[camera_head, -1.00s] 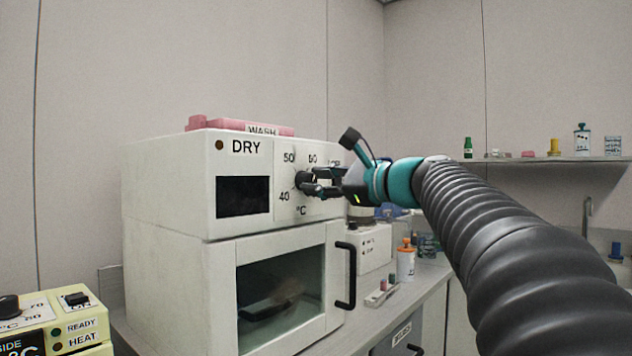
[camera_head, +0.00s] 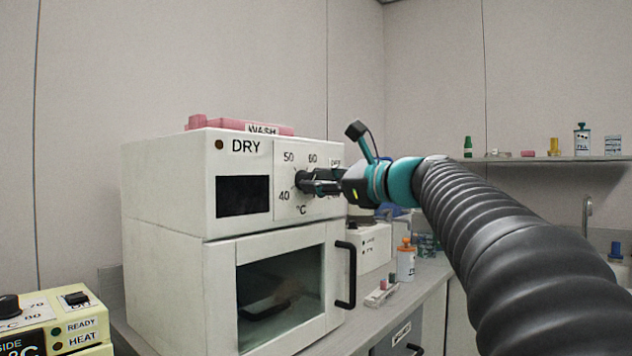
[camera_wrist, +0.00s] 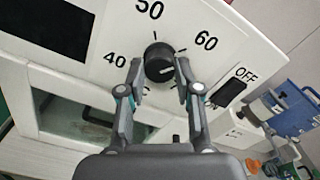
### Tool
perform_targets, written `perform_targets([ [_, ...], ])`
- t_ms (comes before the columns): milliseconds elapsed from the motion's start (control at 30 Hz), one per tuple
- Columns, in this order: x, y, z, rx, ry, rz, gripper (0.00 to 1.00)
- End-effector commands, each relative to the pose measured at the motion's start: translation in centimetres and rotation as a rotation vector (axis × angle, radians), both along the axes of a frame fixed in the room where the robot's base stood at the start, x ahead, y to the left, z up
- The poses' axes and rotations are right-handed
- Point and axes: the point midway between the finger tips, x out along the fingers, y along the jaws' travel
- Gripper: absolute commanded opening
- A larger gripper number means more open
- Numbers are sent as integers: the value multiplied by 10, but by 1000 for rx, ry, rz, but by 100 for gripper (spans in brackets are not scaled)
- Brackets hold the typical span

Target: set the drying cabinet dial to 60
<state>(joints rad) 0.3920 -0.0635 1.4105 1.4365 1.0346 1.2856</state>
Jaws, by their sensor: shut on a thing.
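The drying cabinet (camera_head: 165,185) is a white box marked DRY. Its black round dial (camera_wrist: 158,62) sits on the white panel among the marks 40, 50 and 60; in the head view the dial (camera_head: 300,180) is partly covered by my fingers. My gripper (camera_wrist: 160,76) is shut on the dial, with one finger on each side of it. In the wrist view 50 is above the dial, 60 to the upper right and 40 to the left. A small pale mark shows on the dial's lower right, but the setting is too small to read surely.
A black switch marked OFF (camera_wrist: 230,93) is right of the dial, close to my right finger. The cabinet door has a black handle (camera_head: 346,275). A pink WASH item (camera_head: 240,126) lies on top. An orange-capped bottle (camera_head: 405,262) stands on the bench to the right.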

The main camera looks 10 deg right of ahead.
Motion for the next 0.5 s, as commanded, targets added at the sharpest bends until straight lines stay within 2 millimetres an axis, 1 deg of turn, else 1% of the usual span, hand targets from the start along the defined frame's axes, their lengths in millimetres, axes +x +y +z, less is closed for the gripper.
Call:
perform_targets([
  [33, 0, 0, -5, -4, 9, 4, 41],
  [67, 0, 0, -5, -3, 8, 4, 48],
  [100, 0, 0, -4, -3, 8, 3, 58],
  [400, 0, 0, -2, -2, 3, 2, 59],
  [500, -4, -2, -1, -3, 2, 2, 59],
])
